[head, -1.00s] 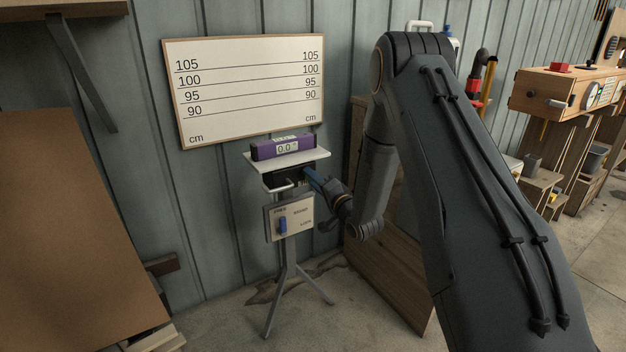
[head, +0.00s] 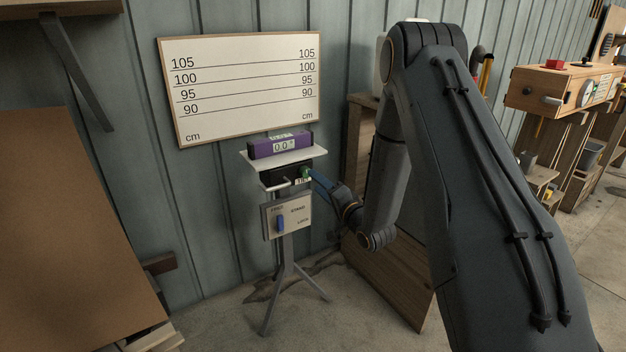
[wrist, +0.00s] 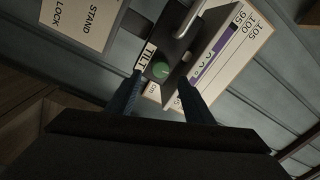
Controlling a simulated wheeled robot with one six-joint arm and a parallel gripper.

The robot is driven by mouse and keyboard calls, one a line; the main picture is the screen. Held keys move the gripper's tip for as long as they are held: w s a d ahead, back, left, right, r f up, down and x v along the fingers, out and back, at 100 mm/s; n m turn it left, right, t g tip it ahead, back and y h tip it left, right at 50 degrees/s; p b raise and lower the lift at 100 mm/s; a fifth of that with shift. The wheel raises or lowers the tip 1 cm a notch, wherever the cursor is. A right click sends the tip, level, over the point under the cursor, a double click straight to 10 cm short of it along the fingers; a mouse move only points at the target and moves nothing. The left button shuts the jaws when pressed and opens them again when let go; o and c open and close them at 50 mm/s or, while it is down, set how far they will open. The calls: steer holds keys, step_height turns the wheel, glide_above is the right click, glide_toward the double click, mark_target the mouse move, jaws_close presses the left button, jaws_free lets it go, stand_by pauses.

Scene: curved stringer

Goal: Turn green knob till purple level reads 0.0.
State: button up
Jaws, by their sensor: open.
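The green knob (head: 306,171) sits on the right part of the black tilt head under the white plate (head: 284,158). In the wrist view the green knob (wrist: 160,70) shows beside the "TILT" label, between and beyond my fingertips. The purple level (head: 281,145) lies on the plate and its display reads 0.0°. Part of the purple level (wrist: 205,63) also shows in the wrist view. My gripper (wrist: 160,76) is open with its two blue fingers apart, and nothing is held. In the head view my gripper (head: 316,179) is just right of and below the knob.
A stand panel (head: 288,217) with a blue lever (head: 281,223) hangs below the head, above tripod legs. A height board in cm (head: 245,88) is on the wall behind.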

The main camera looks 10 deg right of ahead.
steer(key=shift+v, duration=1.2)
